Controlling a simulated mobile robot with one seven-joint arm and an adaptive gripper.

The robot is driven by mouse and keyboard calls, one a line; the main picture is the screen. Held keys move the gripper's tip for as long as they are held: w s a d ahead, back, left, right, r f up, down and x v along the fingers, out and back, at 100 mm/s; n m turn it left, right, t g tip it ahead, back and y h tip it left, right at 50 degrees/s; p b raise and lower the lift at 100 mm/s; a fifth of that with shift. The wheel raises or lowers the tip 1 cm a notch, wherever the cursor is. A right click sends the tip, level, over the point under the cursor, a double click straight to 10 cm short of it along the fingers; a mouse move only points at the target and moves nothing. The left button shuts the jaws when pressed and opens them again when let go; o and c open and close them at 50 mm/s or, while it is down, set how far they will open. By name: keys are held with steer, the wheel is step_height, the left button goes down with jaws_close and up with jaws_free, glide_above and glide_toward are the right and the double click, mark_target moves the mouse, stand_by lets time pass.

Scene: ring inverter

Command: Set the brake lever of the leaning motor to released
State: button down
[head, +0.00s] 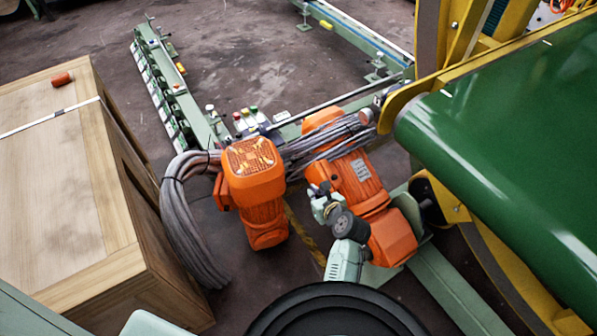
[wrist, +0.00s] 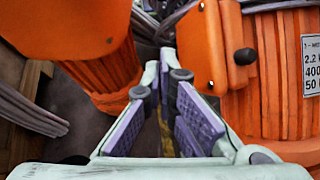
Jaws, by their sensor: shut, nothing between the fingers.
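The orange motor on the right (head: 355,190), with a label plate, lies tilted in the head view. Its ribbed side (wrist: 275,80) fills the right of the wrist view. A black ball knob (wrist: 245,56), perhaps the end of the brake lever, sticks out beside its terminal box (wrist: 203,45); the lever's shaft and setting cannot be made out. My gripper (head: 318,192) is beside this motor's left side. In the wrist view my gripper (wrist: 166,58) has its fingertips together, with nothing between them, left of the knob and apart from it.
A second orange motor (head: 255,190) stands close on the left, leaving a narrow gap. Grey cable bundles (head: 190,220) hang beside it and cross behind. A wooden crate (head: 60,190) is on the left, a green conveyor belt (head: 510,130) on the right.

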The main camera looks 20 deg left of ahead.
steer(key=w+a+f, duration=0.3)
steer(key=w+a, duration=0.5)
steer(key=shift+w+f+p, duration=0.3)
steer(key=shift+a, duration=0.1)
